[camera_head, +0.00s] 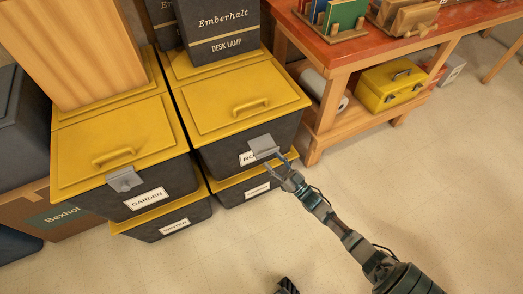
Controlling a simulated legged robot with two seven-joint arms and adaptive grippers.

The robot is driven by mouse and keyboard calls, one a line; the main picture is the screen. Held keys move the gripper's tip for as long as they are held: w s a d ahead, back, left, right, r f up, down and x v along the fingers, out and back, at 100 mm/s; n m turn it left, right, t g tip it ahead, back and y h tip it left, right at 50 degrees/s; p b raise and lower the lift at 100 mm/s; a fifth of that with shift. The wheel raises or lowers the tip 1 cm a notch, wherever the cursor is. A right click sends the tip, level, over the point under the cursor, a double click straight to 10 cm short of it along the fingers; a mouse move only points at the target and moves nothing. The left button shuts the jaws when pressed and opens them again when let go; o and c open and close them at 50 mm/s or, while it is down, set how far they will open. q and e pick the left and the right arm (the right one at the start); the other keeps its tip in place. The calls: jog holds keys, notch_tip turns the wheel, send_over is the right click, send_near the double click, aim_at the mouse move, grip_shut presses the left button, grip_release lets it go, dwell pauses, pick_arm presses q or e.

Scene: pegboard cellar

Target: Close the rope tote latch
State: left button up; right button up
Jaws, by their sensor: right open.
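The rope tote (222,158) is a dark bin with a yellow lid, the upper one of the right stack. Its label is partly covered, with only "RO" readable. The grey rope tote latch (264,147) sits at the lid's front edge and sticks outward, tilted away from the tote's front. My right gripper (281,164) is open, its fingertips just below and right of the latch. I cannot tell whether they touch it. My left gripper is not clearly seen.
The garden tote (165,184) stands to the left, its latch (124,179) lying flat. Further totes sit underneath both. A wooden bench (323,127) with a yellow toolbox (390,86) is at right.

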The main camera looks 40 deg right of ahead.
aim_at(263, 151)
jog(key=b+x, duration=0.1)
jog(key=x, duration=0.4)
jog(key=shift+w+a, duration=0.1)
jog(key=shift+w, duration=0.25)
grip_shut()
